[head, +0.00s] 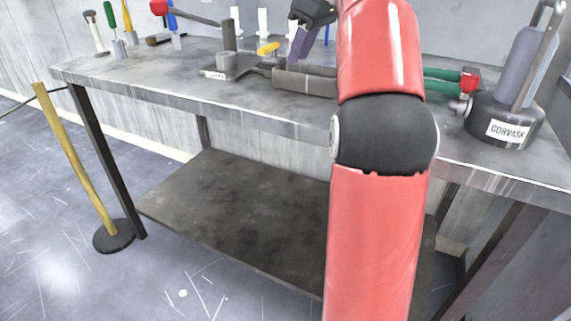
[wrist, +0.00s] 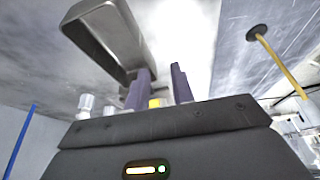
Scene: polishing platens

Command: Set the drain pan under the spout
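The drain pan (head: 305,84) is a grey rectangular metal tray on the bench, left of my red arm, which may cover its right end. It also shows in the wrist view (wrist: 128,28) at the top left. My gripper (head: 303,42) points down above the pan's back left part in the head view. In the wrist view its purple fingers (wrist: 160,85) stand apart with nothing held; the left finger overlaps the pan's near edge. Contact cannot be told. A small metal spout (head: 459,106) sticks out left from the dark CORVASK canister (head: 505,125) at the bench's right.
A black labelled stand with a post (head: 228,62) is left of the pan, beside a small yellow object (head: 268,48). White bottles (head: 263,22) stand behind. A green tool (head: 443,82) lies near the spout. Hand tools stand far left.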

